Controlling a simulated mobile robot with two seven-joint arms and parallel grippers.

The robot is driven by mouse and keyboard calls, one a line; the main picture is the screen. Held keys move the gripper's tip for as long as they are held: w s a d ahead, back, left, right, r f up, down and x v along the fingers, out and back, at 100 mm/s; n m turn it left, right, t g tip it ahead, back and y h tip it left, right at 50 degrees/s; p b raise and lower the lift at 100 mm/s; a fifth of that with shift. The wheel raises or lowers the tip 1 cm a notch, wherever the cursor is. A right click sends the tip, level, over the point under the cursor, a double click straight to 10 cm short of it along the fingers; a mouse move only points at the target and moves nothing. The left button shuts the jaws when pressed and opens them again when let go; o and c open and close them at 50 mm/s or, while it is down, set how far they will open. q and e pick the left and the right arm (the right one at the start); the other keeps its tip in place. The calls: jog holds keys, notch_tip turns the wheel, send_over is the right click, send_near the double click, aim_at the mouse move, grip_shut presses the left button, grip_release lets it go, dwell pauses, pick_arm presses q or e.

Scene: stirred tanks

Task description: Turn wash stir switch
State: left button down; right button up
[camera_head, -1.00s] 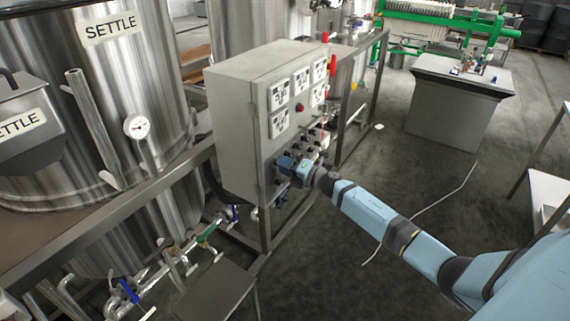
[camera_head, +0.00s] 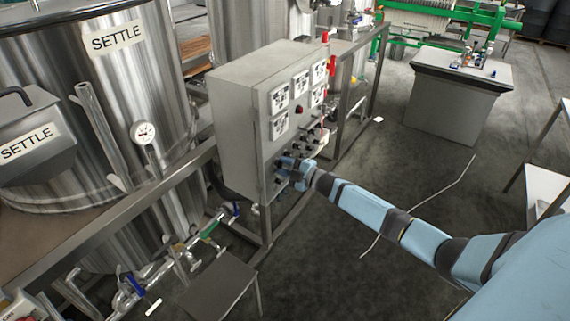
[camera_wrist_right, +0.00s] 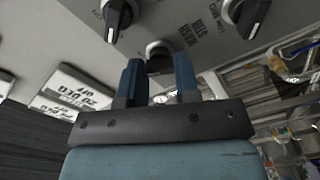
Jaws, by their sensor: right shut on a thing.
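The grey control cabinet (camera_head: 240,128) stands in the middle of the head view, with rows of small black switches on its front. My right gripper (camera_head: 284,165) is at the lower part of that front and hides the switch it holds. In the right wrist view my right gripper (camera_wrist_right: 158,66) has its two blue fingers on either side of a round switch knob, the wash stir switch (camera_wrist_right: 158,48). The label beside this knob appears to read WASH STIR, upside down. The gripper is shut on the knob. My left gripper is in neither view.
Neighbouring knobs sit close at the left (camera_wrist_right: 116,18) and right (camera_wrist_right: 247,14) in the wrist view. A red button (camera_head: 299,109) is higher on the cabinet. A steel SETTLE tank (camera_head: 100,90) stands at left, and a small table (camera_head: 218,285) stands below.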

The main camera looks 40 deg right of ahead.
jog(key=shift+m, duration=0.5)
jog(key=o, duration=0.9)
jog(key=shift+s, duration=0.15)
jog(key=shift+b+v, duration=0.75)
jog(key=shift+v, duration=6.1)
jog(key=shift+f, duration=0.1)
jog(key=s+a+f+m+g+h+p, duration=0.1)
jog(key=s+a+m, duration=0.3)
jog(key=s+a, duration=0.4)
jog(key=s+a+f+m+g+h+p, duration=0.1)
jog(key=s+a+f+m, duration=0.3)
jog(key=s+a, duration=0.4)
jog(key=s+a+f+m+g+h+p, duration=0.1)
jog(key=s+a+m, duration=0.4)
jog(key=a, duration=0.8)
jog(key=shift+s+a+f+g+h+p, duration=0.15)
jog(key=shift+s+f+g, duration=0.25)
jog(key=shift+s, duration=0.2)
jog(key=shift+s+d+f+g+h+p, duration=0.1)
jog(key=shift+s+f+g+p, duration=0.1)
jog(key=shift+s+f+g, duration=0.3)
jog(key=shift+s+a+f+g+h+p, duration=0.1)
jog(key=shift+s+f+g+h+p, duration=0.1)
jog(key=shift+s+g, duration=0.35)
